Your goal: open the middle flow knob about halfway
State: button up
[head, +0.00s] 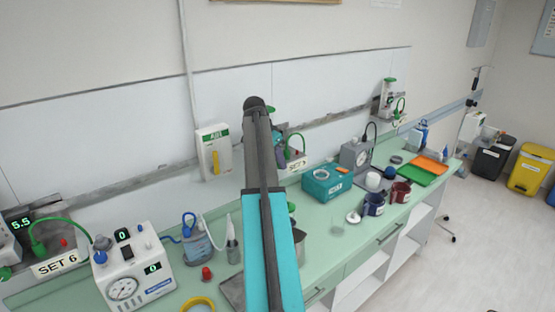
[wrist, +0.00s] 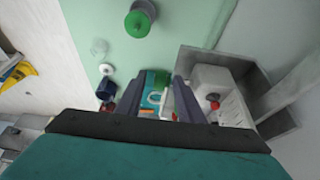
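Three flow units with green parts are on the wall rail. The middle flow unit (head: 297,149) is largely hidden behind my arm in the head view, with a green hose and a label plate below it. The right flow unit (head: 388,100) has a green knob on top. The left flow unit (head: 22,232) is cut by the frame edge. In the wrist view my gripper (wrist: 158,88) is open, its two dark fingers apart. A small green part (wrist: 165,79) shows between the fingers; contact cannot be told. A larger green knob-like part (wrist: 137,23) shows above them.
A white wall box (head: 214,152) with a yellow handle is left of my arm.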

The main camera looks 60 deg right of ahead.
jog(key=shift+d+f, duration=0.1)
jog(key=shift+f, duration=0.05)
jog(key=c, duration=0.9)
jog(key=shift+f, duration=0.1)
grip_shut()
